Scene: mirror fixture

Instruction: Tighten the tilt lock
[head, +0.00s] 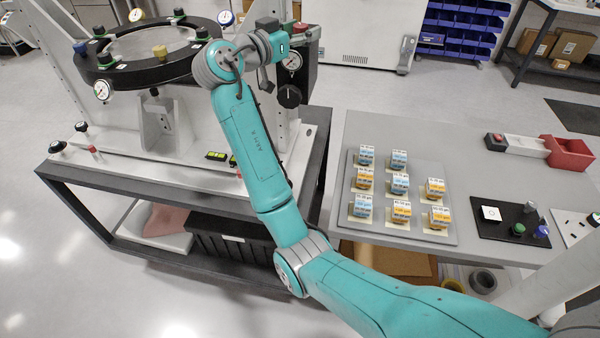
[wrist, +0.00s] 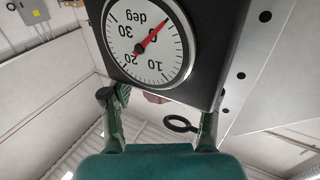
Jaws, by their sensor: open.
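The tilt fixture's dark housing carries a white round dial (head: 292,61) with a black knob (head: 289,96) below it; the knob may be the tilt lock, but no label can be read. The dial (wrist: 148,40), marked "deg" with a red needle, fills the upper middle of the wrist view, seen upside down. My gripper (head: 280,46) is beside the housing in the head view, its fingertips hard to make out. In the wrist view my gripper (wrist: 157,108) has its fingers wide apart, with nothing held between them. The knob cannot be made out clearly there.
The fixture's black ring (head: 150,50) stands left of my arm, with several knobs and small gauges around it. A grey table (head: 400,130) at right bears a tray (head: 352,236) of labelled boxes, a black control panel (head: 490,222) and a red bin (head: 567,152).

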